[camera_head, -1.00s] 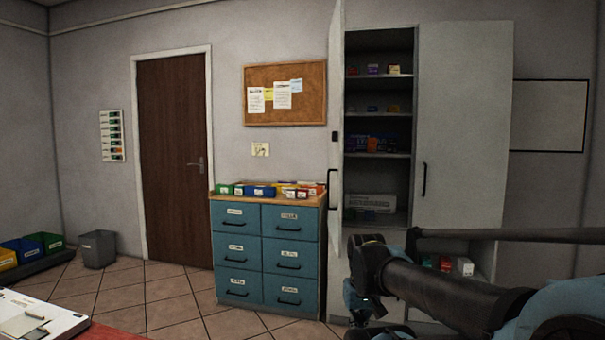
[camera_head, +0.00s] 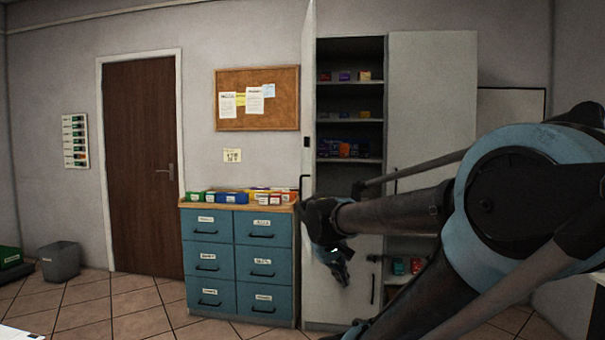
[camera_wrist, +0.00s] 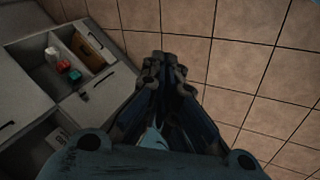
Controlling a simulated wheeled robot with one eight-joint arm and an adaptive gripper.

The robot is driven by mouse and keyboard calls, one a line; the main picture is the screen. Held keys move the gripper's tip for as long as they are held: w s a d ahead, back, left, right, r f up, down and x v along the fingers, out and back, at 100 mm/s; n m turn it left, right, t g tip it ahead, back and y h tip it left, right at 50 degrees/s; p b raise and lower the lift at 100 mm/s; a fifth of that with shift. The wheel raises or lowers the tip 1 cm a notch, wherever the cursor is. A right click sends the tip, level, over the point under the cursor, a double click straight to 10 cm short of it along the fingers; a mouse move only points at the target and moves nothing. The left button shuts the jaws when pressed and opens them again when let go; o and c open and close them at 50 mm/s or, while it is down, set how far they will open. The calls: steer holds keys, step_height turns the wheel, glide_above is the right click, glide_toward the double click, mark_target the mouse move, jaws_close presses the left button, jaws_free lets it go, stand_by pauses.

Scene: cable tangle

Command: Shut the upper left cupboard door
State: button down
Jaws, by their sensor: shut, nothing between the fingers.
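The upper left cupboard door (camera_head: 308,90) stands wide open in the head view, seen almost edge-on as a pale strip with a dark handle. It leaves the left half of the grey cupboard (camera_head: 430,90) open, showing shelves. My gripper (camera_head: 342,278) points downward in front of the cupboard's lower part, below and right of the open door's handle. Its fingers are shut and empty, and they also show in the wrist view (camera_wrist: 162,62) above the tiled floor. The upper left door is not clearly identifiable in the wrist view.
Shelves hold small boxes (camera_head: 345,148). A lower compartment stands open, with small red and green boxes (camera_wrist: 64,66) in it. A blue drawer cabinet (camera_head: 237,262) with bins on top stands left of the cupboard, close to the open door. The tiled floor (camera_wrist: 250,70) looks clear.

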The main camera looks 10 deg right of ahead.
steer(key=w+a+r+n+t+h, duration=0.1)
steer(key=w+r+t+h, duration=0.15)
steer(key=w+r, duration=0.6)
steer(key=w+a+r+n+t+h, duration=0.1)
steer(key=w+r+n+h, duration=0.15)
steer(key=w+r, duration=0.6)
steer(key=w+a+r+n+t+h, duration=0.1)
steer(key=w+a+r+t, duration=0.1)
steer(key=w+a+r, duration=0.4)
steer(key=w+a+r+n+t+h, duration=0.1)
steer(key=w+a+t+h, duration=0.1)
steer(key=w+a, duration=0.35)
steer(key=w+a+r+n+t+h, duration=0.1)
steer(key=w+a+r+t, duration=0.2)
steer(key=w, duration=0.5)
steer(key=w+d+g, duration=0.1)
steer(key=w+d, duration=0.6)
steer(key=d, duration=0.4)
steer(key=shift+d+r, duration=0.25)
steer(key=shift+r, duration=0.05)
steer(key=shift+s+m+g, duration=0.1)
steer(key=shift+m+g, duration=0.15)
